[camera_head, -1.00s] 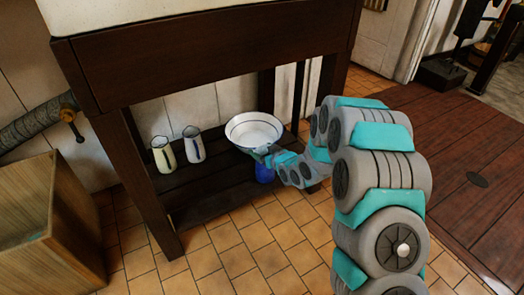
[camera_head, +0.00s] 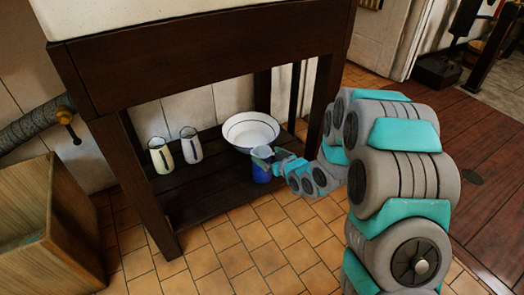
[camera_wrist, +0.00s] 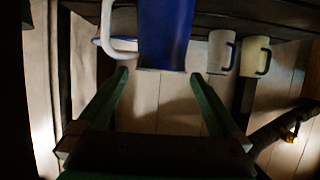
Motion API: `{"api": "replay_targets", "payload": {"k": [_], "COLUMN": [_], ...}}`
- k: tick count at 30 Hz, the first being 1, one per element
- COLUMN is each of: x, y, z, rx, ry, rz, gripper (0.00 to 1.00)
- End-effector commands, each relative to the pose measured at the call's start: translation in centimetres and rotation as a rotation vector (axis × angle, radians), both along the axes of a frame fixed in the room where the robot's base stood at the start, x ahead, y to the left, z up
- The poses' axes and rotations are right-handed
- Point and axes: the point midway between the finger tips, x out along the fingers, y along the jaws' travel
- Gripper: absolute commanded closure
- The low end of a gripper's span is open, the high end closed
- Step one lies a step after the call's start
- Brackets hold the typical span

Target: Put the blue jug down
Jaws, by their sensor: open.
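The blue jug (camera_head: 262,172) appears upright on the lower dark shelf (camera_head: 205,205), near its front edge and just in front of the white bowl. My gripper (camera_head: 277,162) is at the jug's right side, with its jaws open. In the wrist view, which looks upside down, the blue jug (camera_wrist: 166,35) lies ahead between the lines of my two spread green fingers (camera_wrist: 160,76). Its white handle (camera_wrist: 106,30) points left there. The jug's base is cut off by the picture's top edge, so its contact with the shelf is not seen there.
A white bowl (camera_head: 250,130) with a dark rim stands behind the jug. A cream jug (camera_head: 161,156) and a white jug (camera_head: 191,146) stand further left on the shelf. Table legs (camera_head: 140,190) and the heavy tabletop frame (camera_head: 200,60) enclose the shelf. A wooden crate (camera_head: 75,225) is at left.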

Motion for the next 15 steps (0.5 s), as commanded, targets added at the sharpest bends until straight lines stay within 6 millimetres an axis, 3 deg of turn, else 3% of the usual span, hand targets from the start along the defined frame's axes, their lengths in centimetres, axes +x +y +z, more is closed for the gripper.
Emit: {"api": "replay_targets", "payload": {"k": [6, 15], "x": [-2.8, -3.9], "y": [-2.0, -2.7], "z": [1.5, 2.0], "rx": [-0.001, 0.0], "ry": [0.0, -0.001], "rz": [-0.002, -0.001], "gripper": [0.0, 0.0]}}
